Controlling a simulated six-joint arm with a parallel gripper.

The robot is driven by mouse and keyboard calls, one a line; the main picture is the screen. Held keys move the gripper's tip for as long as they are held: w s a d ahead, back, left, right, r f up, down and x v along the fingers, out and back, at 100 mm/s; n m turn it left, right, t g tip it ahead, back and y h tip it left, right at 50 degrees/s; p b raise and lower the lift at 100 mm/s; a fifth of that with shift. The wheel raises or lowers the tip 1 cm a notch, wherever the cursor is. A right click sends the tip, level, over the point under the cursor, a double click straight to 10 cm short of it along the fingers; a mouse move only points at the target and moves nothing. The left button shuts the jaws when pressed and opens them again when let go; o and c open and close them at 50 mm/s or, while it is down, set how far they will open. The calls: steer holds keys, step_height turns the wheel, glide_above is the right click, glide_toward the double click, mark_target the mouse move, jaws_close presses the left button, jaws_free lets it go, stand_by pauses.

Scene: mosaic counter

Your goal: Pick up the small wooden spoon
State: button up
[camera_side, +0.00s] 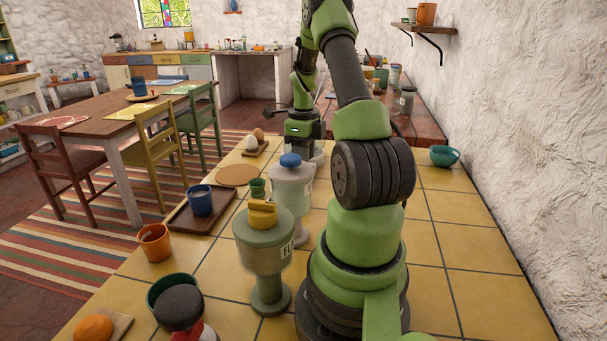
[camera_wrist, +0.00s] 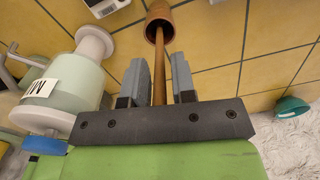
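The wooden spoon (camera_wrist: 159,75) shows in the wrist view as a thin brown handle. It appears to stand in a small brown cup (camera_wrist: 158,14) on the yellow tiles; its far end is hidden inside the cup. My gripper (camera_wrist: 160,62) is open, with one grey finger on each side of the handle and a visible gap on both sides. In the side view my gripper (camera_side: 303,135) is over the far part of the counter, partly behind a canister; I cannot make out the spoon or its cup there.
A blue-lidded canister (camera_side: 291,187) stands close to my gripper; it also shows at left in the wrist view (camera_wrist: 65,85). A yellow-lidded canister (camera_side: 263,240) stands nearer. A teal bowl (camera_side: 444,156) sits by the wall. Tiles between the bowl and my arm are clear.

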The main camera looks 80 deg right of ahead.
jaws_close()
